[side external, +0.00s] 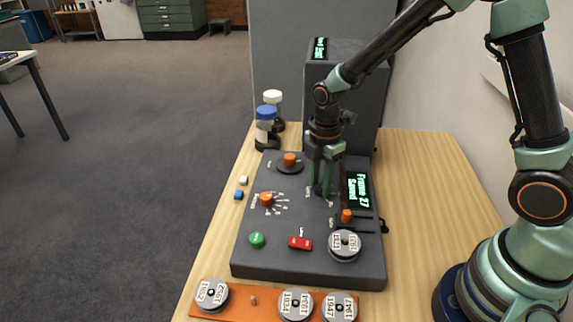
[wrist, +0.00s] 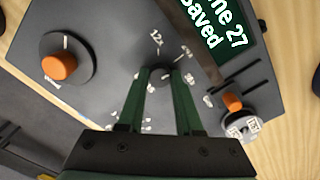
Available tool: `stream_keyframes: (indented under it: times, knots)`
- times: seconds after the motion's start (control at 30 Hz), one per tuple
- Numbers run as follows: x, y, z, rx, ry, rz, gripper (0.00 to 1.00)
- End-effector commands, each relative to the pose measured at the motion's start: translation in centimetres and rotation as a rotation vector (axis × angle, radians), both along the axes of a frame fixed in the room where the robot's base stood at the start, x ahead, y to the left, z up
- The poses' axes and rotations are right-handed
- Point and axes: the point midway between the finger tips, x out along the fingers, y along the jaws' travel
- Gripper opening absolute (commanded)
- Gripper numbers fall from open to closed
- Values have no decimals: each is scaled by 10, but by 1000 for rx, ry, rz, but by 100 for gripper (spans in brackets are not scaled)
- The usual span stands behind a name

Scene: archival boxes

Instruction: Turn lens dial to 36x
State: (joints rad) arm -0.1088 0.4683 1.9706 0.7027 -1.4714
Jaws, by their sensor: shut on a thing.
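My gripper (side external: 322,192) points down onto the dark grey panel. In the wrist view its two green fingers (wrist: 160,82) are shut on a small dark knob (wrist: 161,70), the lens dial, ringed by white marks. The mark at the top of that ring reads 12; the others are too small or blurred to read surely. The dial's pointer cannot be made out. In the side view the fingers hide most of the dial.
The control panel (side external: 275,222) bears a display (side external: 358,190) reading "Frame 27 Saved", orange knobs (side external: 266,199) (side external: 290,160), an orange slider (side external: 346,216), a green button (side external: 257,240) and a red switch (side external: 300,243). Labelled reels (side external: 295,304) lie in front; bottles (side external: 265,125) stand behind left.

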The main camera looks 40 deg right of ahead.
Motion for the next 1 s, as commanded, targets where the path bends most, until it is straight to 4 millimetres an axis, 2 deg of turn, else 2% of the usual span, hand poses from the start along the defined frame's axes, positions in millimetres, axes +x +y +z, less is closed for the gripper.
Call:
stream_keyframes:
  times: [0.6, 1.0]
  knots:
    - [0, 0, 0, 0, 1, -542, 0]
    - [0, 0, 0, -1, 1, -725, 0]
